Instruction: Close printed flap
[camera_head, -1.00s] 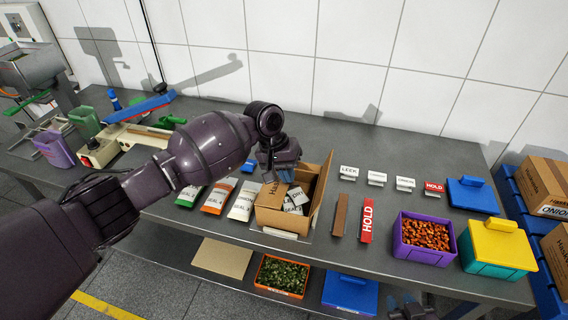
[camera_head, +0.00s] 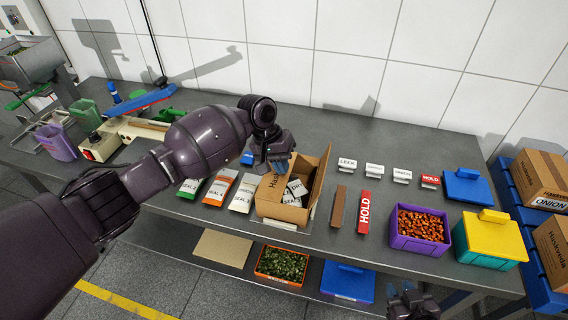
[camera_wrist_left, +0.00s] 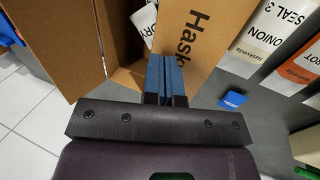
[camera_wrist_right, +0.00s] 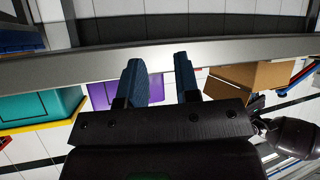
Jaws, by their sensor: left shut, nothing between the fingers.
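An open cardboard box (camera_head: 283,210) stands on the table, with several white labelled packets (camera_head: 296,190) inside. Its printed flap (camera_head: 271,189) stands up at the box's left side; the left wrist view shows its large black lettering (camera_wrist_left: 205,35). My left gripper (camera_head: 282,163) is shut and empty at the flap's upper part. In the left wrist view its fingertips (camera_wrist_left: 161,60) are right beside the flap; I cannot tell whether they touch. A taller flap (camera_head: 320,180) stands at the box's right. My right gripper (camera_head: 413,300) is open and empty, low at the table's front; its fingers (camera_wrist_right: 160,72) are apart.
Labelled packets (camera_head: 243,193) lie left of the box. A brown strip (camera_head: 339,206) and a red HOLD strip (camera_head: 364,212) lie to its right, then a purple bin (camera_head: 420,242) and a teal bin with yellow lid (camera_head: 486,240). Small signs (camera_head: 374,170) stand behind.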

